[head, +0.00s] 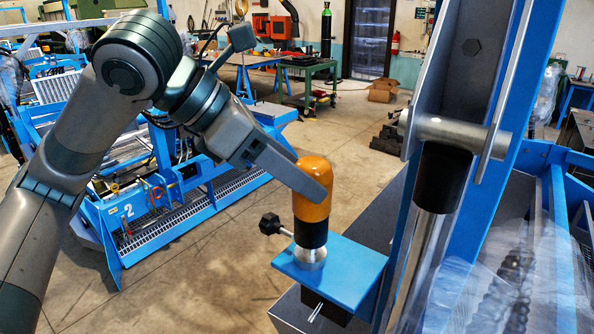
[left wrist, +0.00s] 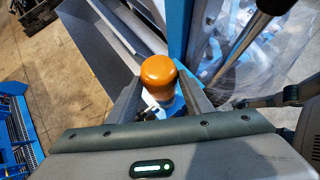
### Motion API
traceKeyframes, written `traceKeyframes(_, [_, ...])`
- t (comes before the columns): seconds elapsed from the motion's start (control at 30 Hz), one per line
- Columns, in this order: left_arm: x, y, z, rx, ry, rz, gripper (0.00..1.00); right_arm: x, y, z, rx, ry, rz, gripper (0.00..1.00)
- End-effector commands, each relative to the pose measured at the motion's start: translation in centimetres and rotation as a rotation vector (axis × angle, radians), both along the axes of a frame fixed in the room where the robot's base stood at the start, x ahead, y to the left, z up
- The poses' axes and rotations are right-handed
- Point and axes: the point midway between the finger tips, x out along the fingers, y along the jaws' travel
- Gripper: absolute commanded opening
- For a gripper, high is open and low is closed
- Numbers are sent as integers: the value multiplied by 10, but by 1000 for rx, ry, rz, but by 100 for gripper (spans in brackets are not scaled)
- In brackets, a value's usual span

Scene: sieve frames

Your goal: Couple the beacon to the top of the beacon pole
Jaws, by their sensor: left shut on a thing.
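The beacon (head: 313,172) has an orange rounded body and a black lower part. It stands upright above a silver metal collar (head: 310,257) on a blue bracket plate (head: 345,268). The black part meets the collar in the picture; whether they are coupled I cannot tell. My left gripper (head: 308,184) is shut on the orange body, one finger across its near side. In the left wrist view the orange top of the beacon (left wrist: 158,70) sits between both fingers. A black knob (head: 270,224) on a rod sticks out left of the collar. My right gripper is not in view.
A blue frame with a steel and black cylinder (head: 443,178) rises close to the right of the bracket. Clear plastic film (head: 510,285) covers the lower right. A blue machine (head: 165,200) stands at the left. Open concrete floor (head: 215,275) lies between.

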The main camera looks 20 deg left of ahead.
Motion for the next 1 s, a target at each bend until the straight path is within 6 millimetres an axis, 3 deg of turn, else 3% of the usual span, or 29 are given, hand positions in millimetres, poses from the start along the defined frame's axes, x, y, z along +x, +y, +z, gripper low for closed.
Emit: traceKeyframes(1.0, [0, 0, -17, -2, -1, 0, 15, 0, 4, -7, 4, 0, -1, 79])
